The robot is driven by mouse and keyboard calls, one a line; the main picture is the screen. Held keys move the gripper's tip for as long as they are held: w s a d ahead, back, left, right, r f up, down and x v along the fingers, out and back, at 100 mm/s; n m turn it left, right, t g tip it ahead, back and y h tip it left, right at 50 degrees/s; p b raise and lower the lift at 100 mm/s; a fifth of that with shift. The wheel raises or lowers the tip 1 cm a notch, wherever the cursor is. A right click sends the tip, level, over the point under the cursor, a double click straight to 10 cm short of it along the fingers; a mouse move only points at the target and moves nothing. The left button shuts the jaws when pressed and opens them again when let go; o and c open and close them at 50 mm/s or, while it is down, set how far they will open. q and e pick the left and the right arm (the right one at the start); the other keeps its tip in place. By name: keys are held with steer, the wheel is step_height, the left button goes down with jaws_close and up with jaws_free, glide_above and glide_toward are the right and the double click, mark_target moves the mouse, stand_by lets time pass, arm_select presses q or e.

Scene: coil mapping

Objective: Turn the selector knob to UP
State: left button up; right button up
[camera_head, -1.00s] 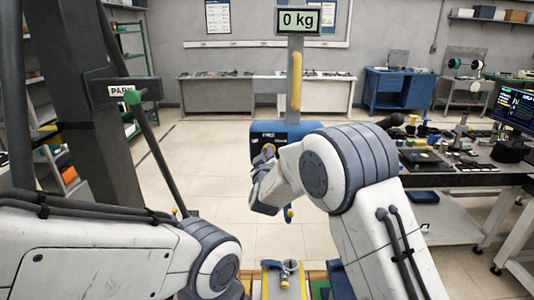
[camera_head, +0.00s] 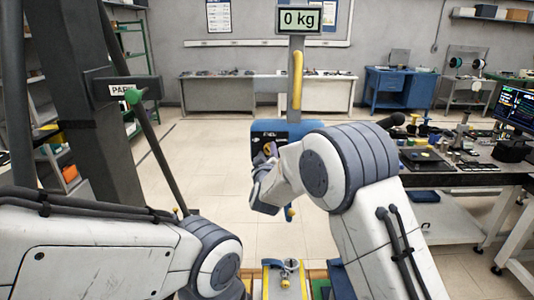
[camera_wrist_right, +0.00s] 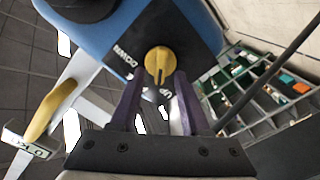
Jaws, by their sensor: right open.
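The yellow selector knob (camera_wrist_right: 158,63) sits on a dark panel of the blue box (camera_wrist_right: 198,28) in the right wrist view. White DOWN lettering is left of the knob and UP lettering is below it. The knob's pointed end faces down the picture, towards UP. My right gripper (camera_wrist_right: 157,82) is open, its two purple-grey fingers flanking the knob's lower part with gaps visible. In the head view the blue box (camera_head: 259,127) hangs on a post, and my right gripper (camera_head: 268,152) is in front of it, partly hidden by its wrist. My left gripper is out of view.
A yellow handle (camera_head: 297,80) and a 0 kg display (camera_head: 299,19) are above the box. A cluttered workbench (camera_head: 465,178) is at right.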

steer(key=shift+s, duration=0.1)
steer(key=shift+s+f+b, duration=0.1)
steer(key=shift+s+b, duration=0.2)
steer(key=shift+s, duration=0.05)
steer(key=s+b, duration=0.3)
steer(key=s, duration=0.6)
steer(key=shift+s, duration=0.3)
steer(key=shift+d, duration=0.1)
